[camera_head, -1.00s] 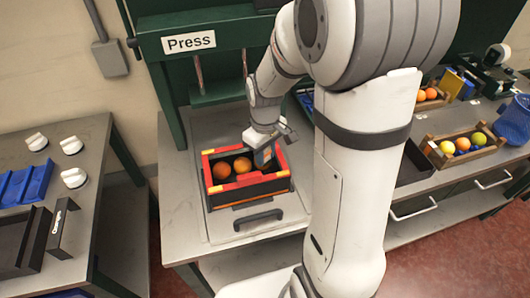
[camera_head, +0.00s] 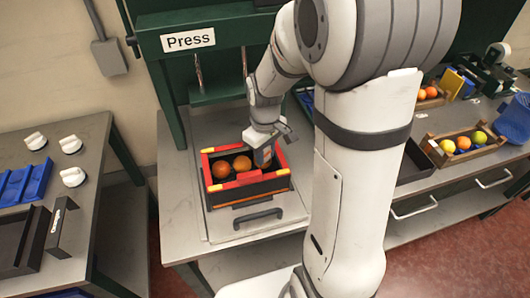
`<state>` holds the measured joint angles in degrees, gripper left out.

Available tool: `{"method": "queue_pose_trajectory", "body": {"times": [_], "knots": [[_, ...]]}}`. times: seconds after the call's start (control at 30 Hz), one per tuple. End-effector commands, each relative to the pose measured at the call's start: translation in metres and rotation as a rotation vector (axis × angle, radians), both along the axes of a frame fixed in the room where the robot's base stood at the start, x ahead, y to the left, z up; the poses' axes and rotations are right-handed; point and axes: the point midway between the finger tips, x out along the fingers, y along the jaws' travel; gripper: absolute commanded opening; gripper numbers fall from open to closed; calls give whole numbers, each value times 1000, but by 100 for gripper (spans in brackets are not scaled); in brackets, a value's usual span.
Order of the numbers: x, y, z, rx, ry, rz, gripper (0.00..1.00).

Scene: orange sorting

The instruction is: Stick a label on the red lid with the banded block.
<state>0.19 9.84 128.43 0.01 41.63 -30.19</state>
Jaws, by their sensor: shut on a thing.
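The red lid (camera_head: 220,186) shows as a red rim with yellow corner pieces on top of a dark crate (camera_head: 249,197). The crate stands on the press's worktop, and round oranges (camera_head: 241,163) show through the opening. My gripper (camera_head: 264,149) points down over the crate's back right part. It is shut on a small dark block with a lighter band, the banded block (camera_head: 263,158), held at or just above the opening. Whether the block touches anything is hard to tell. A red piece stands up at the middle of the front rim. I cannot make out a label on the lid.
The green press (camera_head: 195,65) rises behind the crate. A drawer handle (camera_head: 258,219) lies in front of it. A wooden crate of fruit (camera_head: 462,147) stands on the right counter. The left counter (camera_head: 92,150) holds white knobs and blue and black trays.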

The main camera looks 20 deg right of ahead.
Motion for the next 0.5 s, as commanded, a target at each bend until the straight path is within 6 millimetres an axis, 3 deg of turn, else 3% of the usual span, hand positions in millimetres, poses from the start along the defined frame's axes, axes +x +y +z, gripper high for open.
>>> {"method": "queue_pose_trajectory", "body": {"times": [0.5], "knots": [[-1, 0, 3, 0, 4, 0, 4]]}}
